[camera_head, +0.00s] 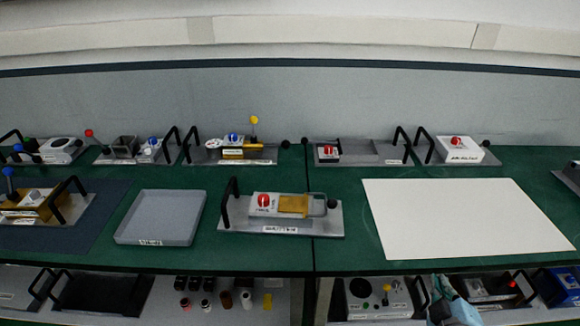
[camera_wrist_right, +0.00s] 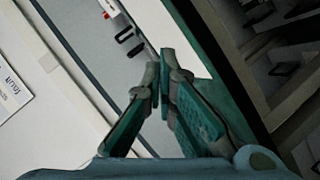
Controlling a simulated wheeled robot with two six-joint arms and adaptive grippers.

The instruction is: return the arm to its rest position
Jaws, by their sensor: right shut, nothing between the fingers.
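My right gripper (camera_head: 441,311) shows at the bottom edge of the head view, right of the middle, in front of the lower shelf and below the white sheet. Only a small bluish part of my right arm shows with it. In the right wrist view the right gripper (camera_wrist_right: 159,75) has its two green fingers together at the tips, with nothing between them. It is clear of the table top in the head view. My left arm and left gripper are not in view.
The green table (camera_head: 345,255) carries a shutter module (camera_head: 280,229), an empty grey tray (camera_head: 160,217) and a white sheet (camera_head: 465,218). Several handled modules line the back. The lower shelf (camera_head: 255,312) holds small bottles and more modules, some close beside my right gripper.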

